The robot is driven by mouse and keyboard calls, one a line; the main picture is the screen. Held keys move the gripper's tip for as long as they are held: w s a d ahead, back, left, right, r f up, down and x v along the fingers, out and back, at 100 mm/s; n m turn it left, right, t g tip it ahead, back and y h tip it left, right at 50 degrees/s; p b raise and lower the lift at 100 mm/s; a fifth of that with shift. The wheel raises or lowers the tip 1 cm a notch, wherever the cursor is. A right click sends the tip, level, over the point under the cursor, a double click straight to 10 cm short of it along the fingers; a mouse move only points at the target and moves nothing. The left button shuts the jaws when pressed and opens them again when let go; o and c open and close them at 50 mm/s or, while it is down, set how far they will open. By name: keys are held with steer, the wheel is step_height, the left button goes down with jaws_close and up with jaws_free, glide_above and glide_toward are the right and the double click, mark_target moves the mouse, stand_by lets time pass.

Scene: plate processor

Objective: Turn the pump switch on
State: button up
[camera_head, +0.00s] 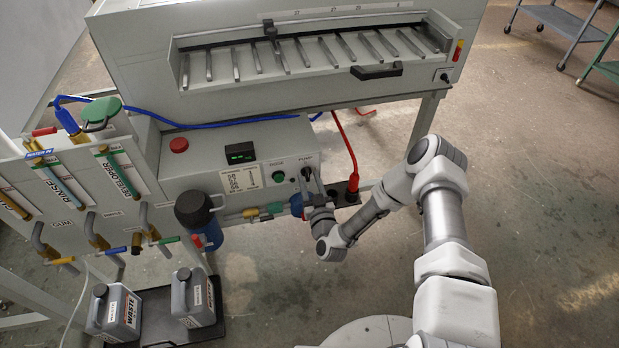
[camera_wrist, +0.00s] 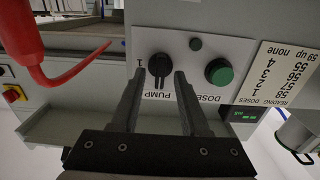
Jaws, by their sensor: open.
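The pump switch (camera_wrist: 159,66) is a black rotary knob on the light grey control panel, beside upside-down PUMP lettering in the wrist view. Its grip bar looks roughly upright in that picture, and a "1" mark is left of it. In the head view the pump switch (camera_head: 306,171) is small and partly hidden by my gripper (camera_head: 311,182). In the wrist view my gripper (camera_wrist: 160,77) is open, with one finger on each side of the knob. Whether the fingers touch the knob, I cannot tell.
A green button (camera_wrist: 219,71) and a small dark round part (camera_wrist: 196,44) sit right of the knob in the wrist view. A red hose (camera_head: 346,150) hangs close to my wrist. A red button (camera_head: 179,145) and display (camera_head: 240,153) are on the same box.

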jaws_close()
steer(key=shift+m, duration=0.3)
stand_by(0.3)
steer(key=m+b, duration=0.2)
steer(key=m, duration=0.2)
steer(key=shift+d+f+b, duration=0.15)
steer(key=shift+b, duration=0.15)
steer(key=shift+w+d+f+m+b, duration=0.1)
steer(key=shift+m+b, duration=1.45)
steer(key=shift+m, duration=1.75)
steer(key=shift+d+f+m+b, duration=0.1)
steer(key=shift+m+b, duration=1.4)
steer(key=shift+m, duration=1.8)
steer(key=shift+r, duration=0.1)
